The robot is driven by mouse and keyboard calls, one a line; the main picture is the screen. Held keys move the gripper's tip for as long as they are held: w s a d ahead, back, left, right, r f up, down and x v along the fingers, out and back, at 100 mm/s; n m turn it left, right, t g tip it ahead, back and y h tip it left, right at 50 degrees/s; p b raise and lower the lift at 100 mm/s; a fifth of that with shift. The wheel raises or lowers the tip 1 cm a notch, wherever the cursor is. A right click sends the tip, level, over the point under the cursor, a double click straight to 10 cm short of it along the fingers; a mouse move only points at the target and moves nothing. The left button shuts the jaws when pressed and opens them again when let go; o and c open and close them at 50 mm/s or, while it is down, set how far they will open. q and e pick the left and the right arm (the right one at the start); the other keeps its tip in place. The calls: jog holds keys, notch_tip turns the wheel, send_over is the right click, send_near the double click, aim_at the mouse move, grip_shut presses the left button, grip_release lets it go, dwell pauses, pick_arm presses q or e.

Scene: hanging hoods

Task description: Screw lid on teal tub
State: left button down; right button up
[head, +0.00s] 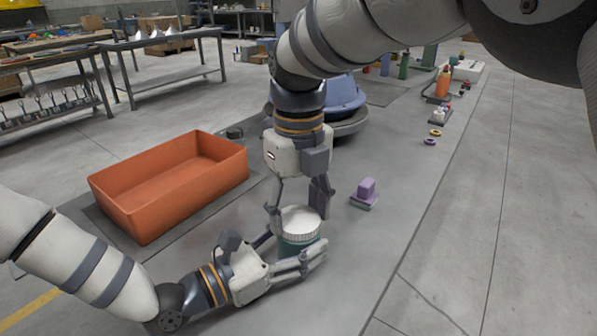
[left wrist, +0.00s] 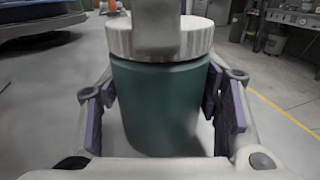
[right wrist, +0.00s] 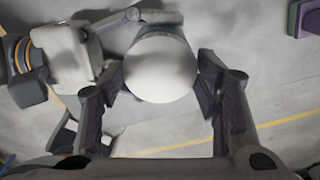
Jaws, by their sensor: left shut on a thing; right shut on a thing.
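The teal tub (head: 299,245) stands upright on the grey surface in the head view, and it fills the middle of the left wrist view (left wrist: 158,105). The white ribbed lid (head: 300,219) sits on top of the tub; its round top shows in the right wrist view (right wrist: 161,68). My left gripper (head: 298,258) comes in low from the left and is shut on the tub, with a finger on each side. My right gripper (head: 298,208) points down from above and is shut on the lid. Whether the lid's thread is engaged cannot be seen.
An orange bin (head: 170,190) stands to the left. A purple block-like object (head: 366,193) lies to the right of the tub. Surface to the tub's right front is clear.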

jog(key=o, duration=0.8)
jog(key=shift+o, duration=0.2)
jog(key=shift+r, duration=2.25)
jog(key=shift+c, duration=0.4)
